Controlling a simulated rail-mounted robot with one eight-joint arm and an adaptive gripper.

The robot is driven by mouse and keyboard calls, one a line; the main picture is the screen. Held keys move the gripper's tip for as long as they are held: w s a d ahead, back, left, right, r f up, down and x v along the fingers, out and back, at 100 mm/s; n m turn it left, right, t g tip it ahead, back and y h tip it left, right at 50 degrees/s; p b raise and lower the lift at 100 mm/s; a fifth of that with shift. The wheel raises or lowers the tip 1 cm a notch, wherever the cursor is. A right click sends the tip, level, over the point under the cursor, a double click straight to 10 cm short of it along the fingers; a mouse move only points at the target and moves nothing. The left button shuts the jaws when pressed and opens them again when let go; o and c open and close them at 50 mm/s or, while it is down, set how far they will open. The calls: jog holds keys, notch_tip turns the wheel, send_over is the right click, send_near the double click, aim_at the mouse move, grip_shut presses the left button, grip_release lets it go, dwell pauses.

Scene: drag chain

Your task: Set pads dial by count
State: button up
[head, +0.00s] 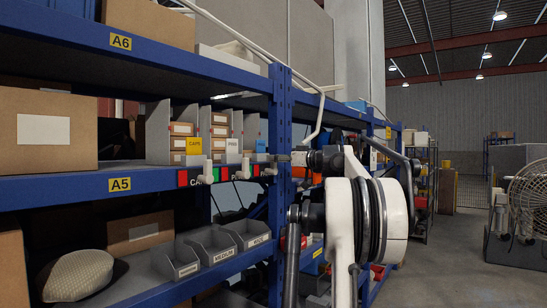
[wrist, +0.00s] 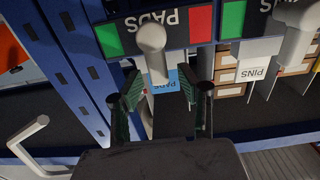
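The pads dial is a dark plate with the upside-down word PADS (wrist: 157,20) between a green patch at left and a red patch at right in the wrist view. A white rounded lever (wrist: 152,38) stands on it, its stem running down the picture. A blue PADS label (wrist: 166,79) shows behind. My gripper (wrist: 166,84) is open, its two dark fingers on either side of the lever's stem. I cannot tell whether either finger touches it. In the head view my gripper (head: 282,158) is small, beside the blue upright at the right end of the dial row.
The pins dial (wrist: 264,12) with its white lever (wrist: 294,20) sits close by at right in the wrist view. The blue upright (wrist: 66,65) stands at left. In the head view the caps dial (head: 196,180) is farther left, on the A5 shelf edge (head: 60,190).

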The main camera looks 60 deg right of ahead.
jog(key=shift+w, duration=0.7)
jog(key=shift+c, duration=0.4)
grip_shut()
jog(key=shift+d+m, duration=0.15)
jog(key=shift+m, duration=0.15)
jog(key=shift+d+f+m+p, duration=0.3)
jog(key=shift+d+m, duration=0.25)
jog(key=shift+m, duration=0.85)
jog(key=shift+d+f+m+p, duration=0.2)
jog(key=shift+d+m, duration=0.35)
jog(key=shift+m, duration=0.85)
jog(key=shift+d+f+m+p, duration=0.2)
jog(key=shift+d+m+p, duration=0.25)
jog(key=shift+m, duration=0.95)
jog(key=shift+d, duration=0.15)
